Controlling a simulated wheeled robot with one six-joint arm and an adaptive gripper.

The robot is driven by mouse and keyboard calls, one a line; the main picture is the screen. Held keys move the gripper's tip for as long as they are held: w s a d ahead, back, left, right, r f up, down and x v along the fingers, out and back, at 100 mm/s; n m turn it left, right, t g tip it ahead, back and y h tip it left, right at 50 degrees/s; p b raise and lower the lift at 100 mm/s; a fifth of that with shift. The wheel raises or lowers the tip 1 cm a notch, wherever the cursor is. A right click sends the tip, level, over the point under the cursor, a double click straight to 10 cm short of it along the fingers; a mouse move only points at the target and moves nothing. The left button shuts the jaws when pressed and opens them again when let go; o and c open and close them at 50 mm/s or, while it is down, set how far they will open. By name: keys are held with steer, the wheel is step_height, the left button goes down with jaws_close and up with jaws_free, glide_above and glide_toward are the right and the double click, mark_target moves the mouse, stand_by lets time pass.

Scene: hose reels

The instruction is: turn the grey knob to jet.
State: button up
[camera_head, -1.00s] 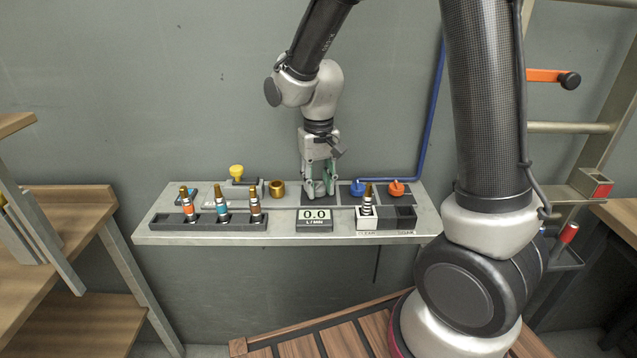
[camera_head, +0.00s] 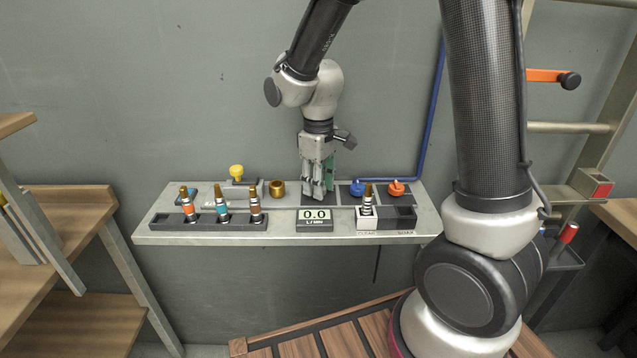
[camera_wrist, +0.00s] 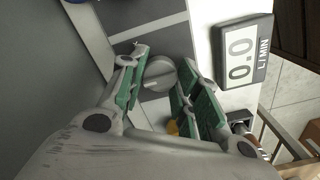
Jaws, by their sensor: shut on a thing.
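The grey knob (camera_wrist: 160,76) is round with a raised ridge across its face and sits on a dark panel. In the wrist view it lies between the green-padded fingers of my gripper (camera_wrist: 158,84), which is shut on it. In the head view my gripper (camera_head: 319,194) points down at the dark plate on the shelf, and its fingers hide the knob. The knob's markings cannot be read.
A blue knob (camera_head: 357,188) and an orange knob (camera_head: 396,188) stand right of my gripper. A brass ring (camera_head: 277,188) and a yellow knob (camera_head: 237,171) are to the left. A dark rack (camera_head: 208,222) at the front left holds nozzles. Another nozzle (camera_head: 367,200) stands front right.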

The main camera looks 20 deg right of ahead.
stand_by(0.4)
steer(key=o, duration=1.1)
steer(key=shift+c, duration=0.2)
step_height(320, 180, up, 12)
steer(key=s+d+r+m+t, duration=0.2)
steer(key=s+d+m, duration=0.1)
steer(key=s+d, duration=0.4)
steer(key=s+d+r+m+t, duration=0.2)
steer(key=s+d, duration=0.5)
steer(key=s, duration=0.5)
steer(key=r+m, duration=0.1)
steer(key=m, duration=0.1)
steer(key=shift+s+d+r+m, duration=0.2)
steer(key=shift+d+m, duration=0.1)
steer(key=shift+d, duration=0.1)
